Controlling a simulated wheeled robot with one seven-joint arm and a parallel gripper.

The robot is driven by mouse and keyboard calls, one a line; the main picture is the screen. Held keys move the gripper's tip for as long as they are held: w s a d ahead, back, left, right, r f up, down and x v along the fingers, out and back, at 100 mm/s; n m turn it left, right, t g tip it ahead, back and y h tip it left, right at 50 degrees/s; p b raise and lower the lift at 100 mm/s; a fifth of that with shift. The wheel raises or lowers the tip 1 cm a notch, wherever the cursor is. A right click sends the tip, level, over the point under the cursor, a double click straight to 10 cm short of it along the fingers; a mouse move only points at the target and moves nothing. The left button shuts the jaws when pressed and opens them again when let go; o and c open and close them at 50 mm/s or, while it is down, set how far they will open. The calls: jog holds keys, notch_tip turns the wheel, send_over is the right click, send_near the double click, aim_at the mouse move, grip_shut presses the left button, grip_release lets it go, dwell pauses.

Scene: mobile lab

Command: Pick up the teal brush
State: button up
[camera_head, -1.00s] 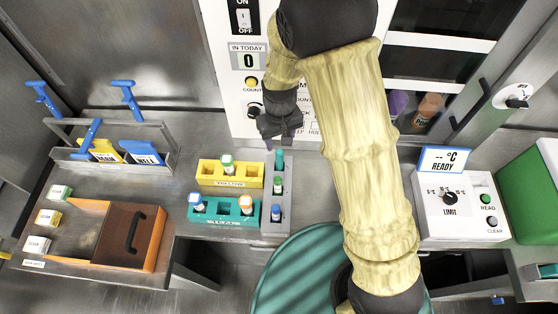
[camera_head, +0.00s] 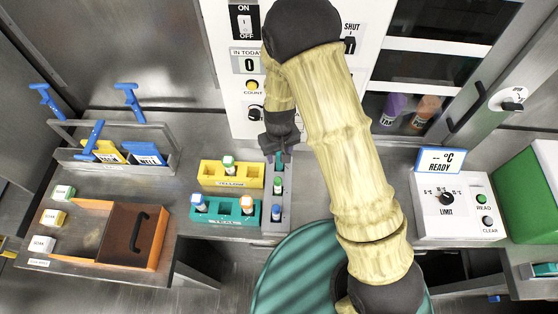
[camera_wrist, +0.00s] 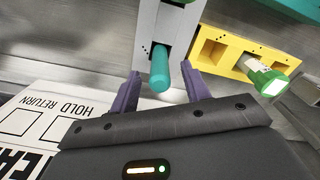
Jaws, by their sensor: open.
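A teal cylindrical handle, which looks like the teal brush (camera_wrist: 160,66), sticks up from the end slot of a narrow grey rack (camera_wrist: 172,22). In the head view the teal brush (camera_head: 279,157) is at the far end of the grey rack (camera_head: 285,212), just below my gripper (camera_head: 280,151). In the wrist view my open gripper (camera_wrist: 161,84) has its two purple fingers apart, one to each side of the handle's line. I see no finger contact. The brush's lower part is hidden in the rack.
A yellow rack (camera_head: 207,179) and a teal rack (camera_head: 236,231), both with vials, stand just left. The grey rack holds capped vials nearer the front. The white panel (camera_head: 240,110) rises close behind. A white control box (camera_head: 432,222) is at right. A teal item (camera_head: 545,269) lies lower right.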

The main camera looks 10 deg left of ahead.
jog(key=shift+f, duration=0.65)
grip_shut()
notch_tip(320, 180, up, 10)
jog(key=shift+b, duration=0.95)
